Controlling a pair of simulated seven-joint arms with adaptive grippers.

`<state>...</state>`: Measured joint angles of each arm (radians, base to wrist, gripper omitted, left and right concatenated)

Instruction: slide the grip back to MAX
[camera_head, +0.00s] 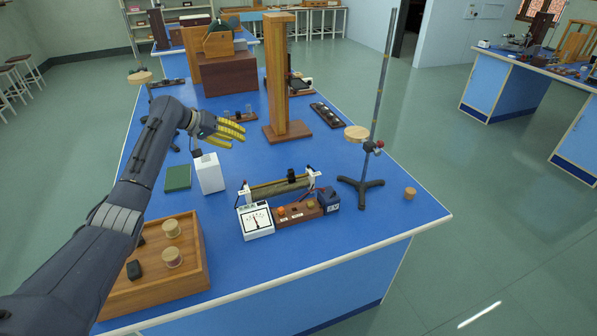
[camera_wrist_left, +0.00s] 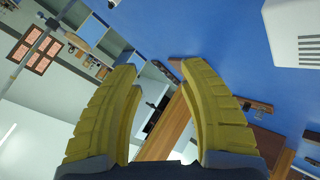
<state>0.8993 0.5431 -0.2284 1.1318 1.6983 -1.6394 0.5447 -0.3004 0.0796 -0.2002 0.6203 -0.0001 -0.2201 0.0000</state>
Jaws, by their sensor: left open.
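A rheostat (camera_head: 272,191) with a long coil and end posts sits on the blue bench. Its small black grip (camera_head: 291,175) stands on the upper rod, right of the middle, nearer the right end. No MAX mark is readable. My left gripper (camera_head: 238,133), with yellow fingers, is above the bench, beyond and left of the rheostat, open and empty. In the left wrist view its fingers (camera_wrist_left: 158,75) are spread with nothing between them; the rheostat is not seen there. My right gripper is not in view.
A white meter (camera_head: 256,222) and a wooden block with terminals (camera_head: 297,212) stand before the rheostat. A white box (camera_head: 208,174) is left of it, below my gripper. A stand (camera_head: 361,185) is to the right, a wooden post (camera_head: 279,80) behind, a wooden tray (camera_head: 190,262) front left.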

